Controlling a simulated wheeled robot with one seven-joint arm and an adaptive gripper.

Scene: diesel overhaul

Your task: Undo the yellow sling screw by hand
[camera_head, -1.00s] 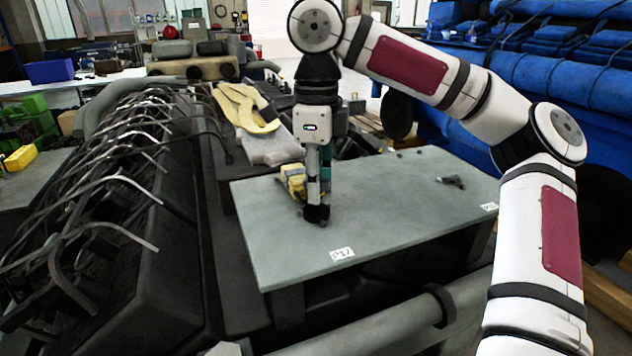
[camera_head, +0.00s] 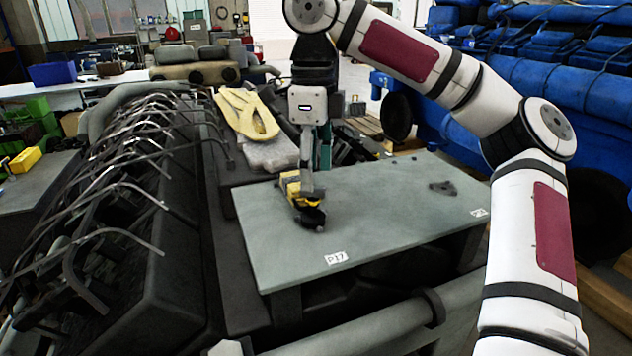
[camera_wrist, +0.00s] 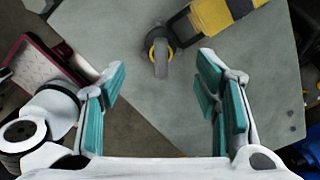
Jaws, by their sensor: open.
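My gripper (camera_wrist: 162,78) is open, its two teal-padded fingers spread wide in the wrist view. In the gap between the fingertips shows a short grey shank with a yellow ring, likely the yellow sling screw (camera_wrist: 160,50), on a dark fitting. Neither finger appears to touch it. In the head view, my gripper (camera_head: 315,180) points down over the plate, close to the dark fitting (camera_head: 312,217), where a bit of yellow shows.
The grey-green plate (camera_head: 390,205) carries a "P17" label (camera_head: 335,258) and a small dark part (camera_head: 442,187) at right. Bent pipes (camera_head: 110,190) crowd the left. The plate's right half is mostly clear.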

